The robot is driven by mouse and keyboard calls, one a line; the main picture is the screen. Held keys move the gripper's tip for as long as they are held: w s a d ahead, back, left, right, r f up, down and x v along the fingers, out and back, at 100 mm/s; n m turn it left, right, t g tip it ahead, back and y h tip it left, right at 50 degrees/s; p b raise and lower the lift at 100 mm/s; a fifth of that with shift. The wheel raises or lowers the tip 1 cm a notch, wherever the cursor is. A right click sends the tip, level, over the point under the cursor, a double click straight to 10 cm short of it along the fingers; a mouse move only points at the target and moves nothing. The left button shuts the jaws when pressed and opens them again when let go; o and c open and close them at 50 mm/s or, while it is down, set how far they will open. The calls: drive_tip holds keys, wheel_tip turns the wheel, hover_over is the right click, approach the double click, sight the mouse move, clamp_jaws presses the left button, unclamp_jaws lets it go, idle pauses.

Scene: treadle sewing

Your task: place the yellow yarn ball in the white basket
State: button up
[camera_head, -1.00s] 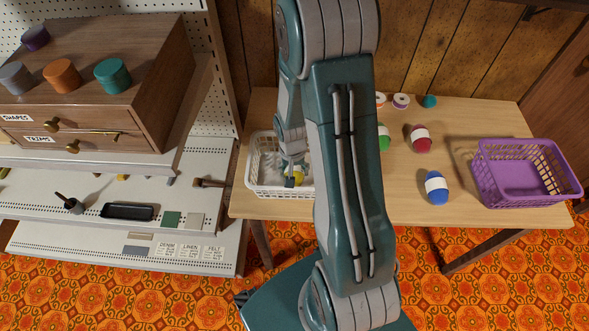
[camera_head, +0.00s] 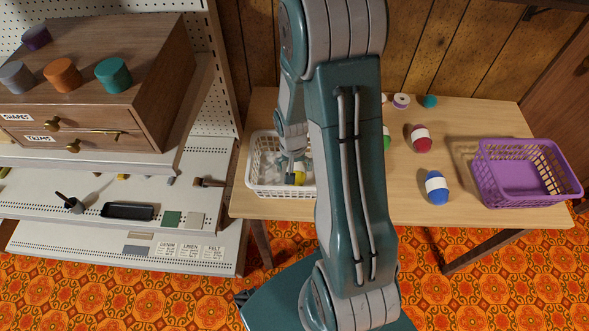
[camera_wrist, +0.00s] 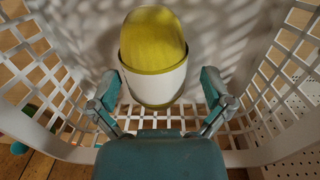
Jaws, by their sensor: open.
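The yellow yarn ball (camera_wrist: 153,42) with a white paper band lies inside the white basket (camera_wrist: 262,92) in the wrist view. My gripper (camera_wrist: 160,92) is open, with its two teal fingers spread on either side of the ball's near end. In the head view, the white basket (camera_head: 255,181) stands at the left end of the table, and a small yellow part of the ball (camera_head: 299,167) shows inside it. My gripper (camera_head: 293,172) is low in the basket there, and my arm hides the basket's right side.
A blue yarn ball (camera_head: 436,188) and a red yarn ball (camera_head: 421,138) lie on the wooden table (camera_head: 406,207). A green ball is mostly hidden behind my arm. A purple basket (camera_head: 485,187) stands at the right. A shelf unit (camera_head: 215,145) stands close left of the white basket.

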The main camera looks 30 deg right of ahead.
wheel_tip(320, 180, up, 11)
drive_tip(key=shift+w+a+f, duration=0.1)
drive_tip(key=shift+f, duration=0.1)
drive_tip(key=s+a+r+n+t, duration=0.3)
drive_tip(key=s+a+r, duration=0.2)
drive_tip(key=r, duration=0.5)
drive_tip(key=s+a+r+n+t, duration=0.2)
drive_tip(key=s+a+r, duration=0.3)
drive_tip(key=s+r, duration=0.3)
wheel_tip(320, 180, up, 2)
drive_tip(key=shift+a+r+n+t, duration=0.15)
drive_tip(key=shift+n+t, duration=0.25)
drive_tip(key=shift+n, duration=0.4)
drive_tip(key=shift+w, duration=0.1)
